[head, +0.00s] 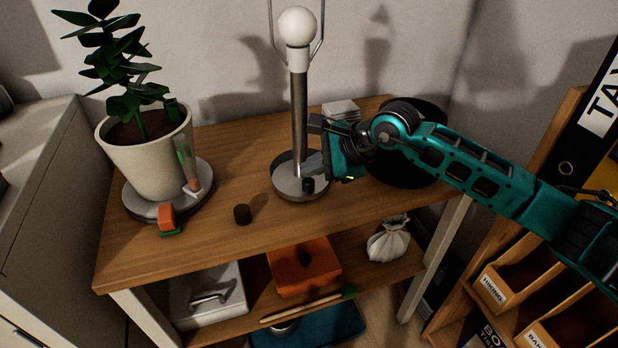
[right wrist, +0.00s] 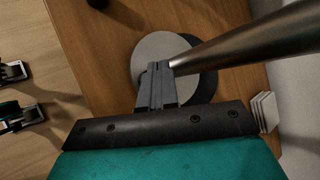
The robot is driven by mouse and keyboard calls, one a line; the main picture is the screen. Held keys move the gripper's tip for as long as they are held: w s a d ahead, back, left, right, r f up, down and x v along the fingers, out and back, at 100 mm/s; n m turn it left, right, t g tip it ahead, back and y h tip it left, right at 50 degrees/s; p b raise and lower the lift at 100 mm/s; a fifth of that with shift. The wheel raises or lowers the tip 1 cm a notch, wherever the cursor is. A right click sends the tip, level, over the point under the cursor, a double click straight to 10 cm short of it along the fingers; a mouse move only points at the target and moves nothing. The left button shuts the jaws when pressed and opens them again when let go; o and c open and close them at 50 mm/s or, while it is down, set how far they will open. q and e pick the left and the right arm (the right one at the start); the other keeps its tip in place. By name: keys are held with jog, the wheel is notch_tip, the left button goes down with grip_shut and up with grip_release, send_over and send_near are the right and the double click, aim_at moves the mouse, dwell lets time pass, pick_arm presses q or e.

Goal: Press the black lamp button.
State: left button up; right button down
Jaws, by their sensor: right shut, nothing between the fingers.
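The lamp (head: 299,110) stands on the wooden table, with a white bulb on a metal pole and a round grey base (head: 290,182) with a dark rim. The black button (head: 308,185) is a small cylinder on the front right of that base. My right gripper (head: 312,164) reaches in from the right, shut and empty, with its fingertips over the base, close to the button. I cannot tell whether they touch it. In the right wrist view the shut fingers (right wrist: 158,72) overlap the lamp base (right wrist: 160,48) beside the pole (right wrist: 235,38); the button is hidden there. My left gripper is not in view.
A potted plant (head: 150,160) stands on a saucer at the left. A small dark cylinder (head: 242,214) and an orange-and-green block (head: 168,219) lie near the front. White coasters (head: 341,109) and a black round object (head: 405,172) are behind my right arm.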

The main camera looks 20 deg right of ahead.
aim_at(312, 182)
jog(key=shift+r+p, duration=1.5)
jog(key=shift+r, duration=1.3)
